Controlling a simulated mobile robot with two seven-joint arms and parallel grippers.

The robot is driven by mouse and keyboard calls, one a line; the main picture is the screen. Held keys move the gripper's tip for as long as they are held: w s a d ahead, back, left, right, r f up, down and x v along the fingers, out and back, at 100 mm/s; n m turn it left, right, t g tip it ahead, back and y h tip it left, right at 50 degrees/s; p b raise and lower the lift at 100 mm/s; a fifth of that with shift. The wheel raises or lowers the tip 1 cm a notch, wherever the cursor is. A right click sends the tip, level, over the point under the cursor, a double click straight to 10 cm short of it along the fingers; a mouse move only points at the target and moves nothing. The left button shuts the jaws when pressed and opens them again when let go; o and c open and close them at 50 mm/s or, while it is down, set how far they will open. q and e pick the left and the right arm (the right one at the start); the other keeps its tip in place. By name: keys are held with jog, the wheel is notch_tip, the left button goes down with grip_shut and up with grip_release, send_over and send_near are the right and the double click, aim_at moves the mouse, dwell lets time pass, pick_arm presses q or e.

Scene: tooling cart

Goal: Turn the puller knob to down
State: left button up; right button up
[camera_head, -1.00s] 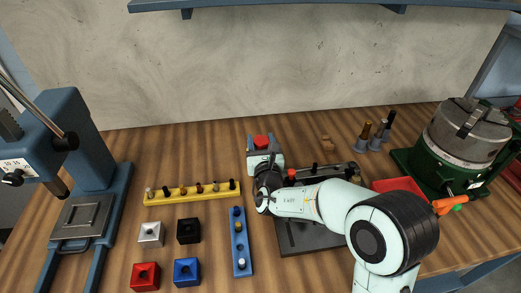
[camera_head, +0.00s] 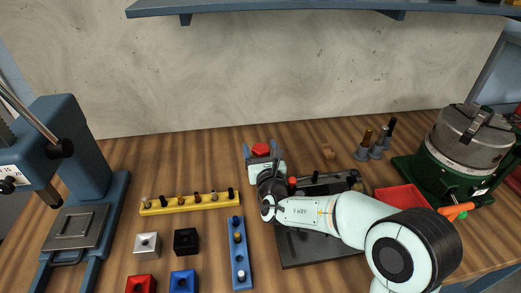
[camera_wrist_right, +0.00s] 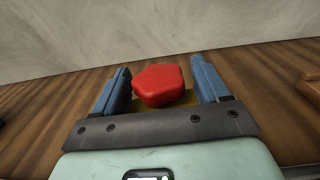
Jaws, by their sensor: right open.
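The red knob (camera_head: 261,150), which I take as the puller knob, shows at the middle of the bench in the head view. It is many-sided in the right wrist view (camera_wrist_right: 159,84), with a yellowish part beneath it. My right gripper (camera_head: 262,152) is open, with one blue-grey finger on each side of the knob. In the right wrist view, gaps show between the knob and both fingers (camera_wrist_right: 163,88). The knob's lower part and mount are hidden by my gripper. My left gripper is not in view.
A black plate (camera_head: 305,248) lies under my right forearm. A yellow strip (camera_head: 165,206) and a blue strip (camera_head: 238,262) with pegs lie to the left. A red tray (camera_head: 402,197) and a green-based chuck (camera_head: 440,182) stand right. An arbor press (camera_head: 78,150) stands at far left.

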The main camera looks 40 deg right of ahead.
aim_at(261, 146)
jog(key=shift+r, duration=0.1)
pick_arm(q)
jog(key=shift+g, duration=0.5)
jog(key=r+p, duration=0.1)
jog(key=p, duration=0.1)
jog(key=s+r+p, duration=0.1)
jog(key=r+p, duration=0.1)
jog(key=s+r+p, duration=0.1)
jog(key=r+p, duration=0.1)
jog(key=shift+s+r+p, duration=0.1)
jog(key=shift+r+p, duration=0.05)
jog(key=shift+p, duration=0.15)
pick_arm(e)
notch_tip(261, 146, up, 20)
